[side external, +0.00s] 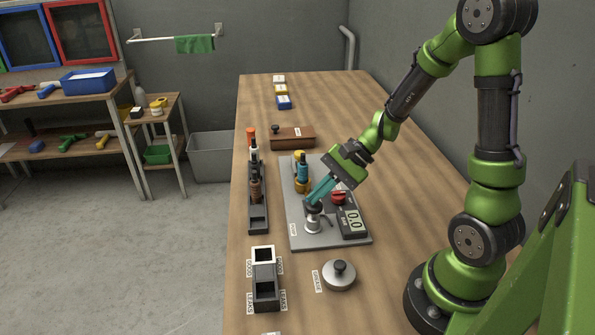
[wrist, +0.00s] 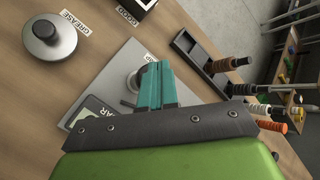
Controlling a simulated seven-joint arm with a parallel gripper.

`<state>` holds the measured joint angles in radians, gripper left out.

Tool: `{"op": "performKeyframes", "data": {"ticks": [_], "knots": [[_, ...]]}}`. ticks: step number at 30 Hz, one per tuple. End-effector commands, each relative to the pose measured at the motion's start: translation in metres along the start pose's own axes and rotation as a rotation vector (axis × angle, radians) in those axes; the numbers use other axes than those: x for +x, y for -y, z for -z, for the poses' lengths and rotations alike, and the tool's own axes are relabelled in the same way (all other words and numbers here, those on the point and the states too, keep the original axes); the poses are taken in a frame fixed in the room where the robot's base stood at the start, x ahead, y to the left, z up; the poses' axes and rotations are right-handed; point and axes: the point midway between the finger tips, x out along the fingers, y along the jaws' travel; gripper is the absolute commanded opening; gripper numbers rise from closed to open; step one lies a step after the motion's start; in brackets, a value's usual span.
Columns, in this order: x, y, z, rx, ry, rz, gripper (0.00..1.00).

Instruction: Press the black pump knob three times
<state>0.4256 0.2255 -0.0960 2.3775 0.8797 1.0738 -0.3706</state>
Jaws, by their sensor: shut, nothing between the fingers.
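The pump (side external: 314,222) is a silver cylinder with a dark top, standing near the front of a grey base plate (side external: 297,238). My gripper (side external: 314,201) has its teal fingers shut and empty, tilted down, with the tips at or just above the pump's black knob. Whether they touch it I cannot tell. In the wrist view my gripper (wrist: 153,65) covers most of the pump; only a pale round part (wrist: 131,82) shows beside the fingers. The knob itself is hidden there. A gauge (side external: 353,221) on the plate shows what looks like 0.0.
A red knob (side external: 338,197) and a teal-bodied part in a brass-coloured holder (side external: 302,184) sit on the plate. A grease pot (side external: 340,279) with a black knob stands in front. A rack (side external: 258,215) and a two-slot bin (side external: 265,290) are left.

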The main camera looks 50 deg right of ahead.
Motion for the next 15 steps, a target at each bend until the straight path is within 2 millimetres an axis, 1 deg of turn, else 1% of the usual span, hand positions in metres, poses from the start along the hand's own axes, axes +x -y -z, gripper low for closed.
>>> {"op": "performKeyframes", "data": {"ticks": [15], "knots": [[0.0046,-0.0039,0.0035,0.001,-0.001,-0.002,0.0]]}}
